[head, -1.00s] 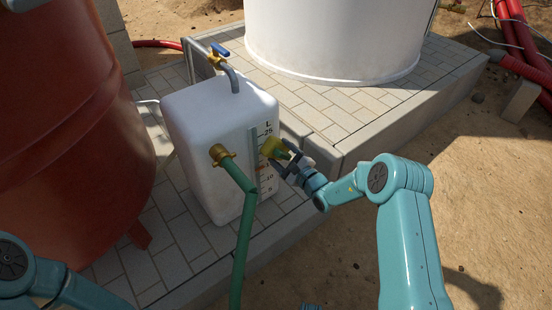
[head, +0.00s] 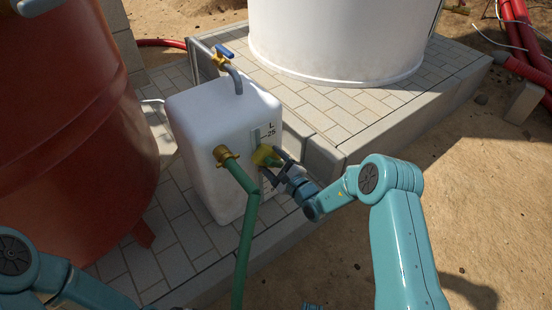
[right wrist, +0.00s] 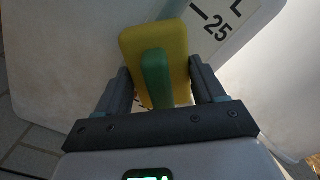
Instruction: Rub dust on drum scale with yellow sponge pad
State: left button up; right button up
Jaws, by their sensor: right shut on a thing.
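The white drum (head: 205,150) stands on the paving with a scale (head: 268,131) on its right face. The "L" and "25" marks show; the lower part is hidden behind my right gripper and the pad. My right gripper (head: 274,162) is shut on the yellow sponge pad (head: 261,155). In the right wrist view the yellow pad (right wrist: 180,38) has a green grip (right wrist: 156,80) between the fingers. The pad lies over the scale below the "25"; contact is hard to tell. I cannot make out dust. My left arm shows at lower left, its gripper out of view.
A green hose (head: 243,235) runs from a brass fitting (head: 225,155) beside the pad. A blue-handled tap (head: 224,52) tops the drum. A large red tank (head: 65,130) stands left, a white tank (head: 340,40) behind. Open sand lies right.

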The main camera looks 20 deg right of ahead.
jog(key=p+v, duration=0.2)
jog(key=v, duration=0.2)
jog(key=shift+s+d+r, duration=0.15)
jog(key=shift+s+d, duration=0.25)
jog(key=shift+s, duration=0.3)
jog(key=shift+s+d+p, duration=0.3)
jog(key=shift+s+p, duration=0.3)
jog(key=shift+s, duration=0.05)
jog(key=shift+v, duration=0.8)
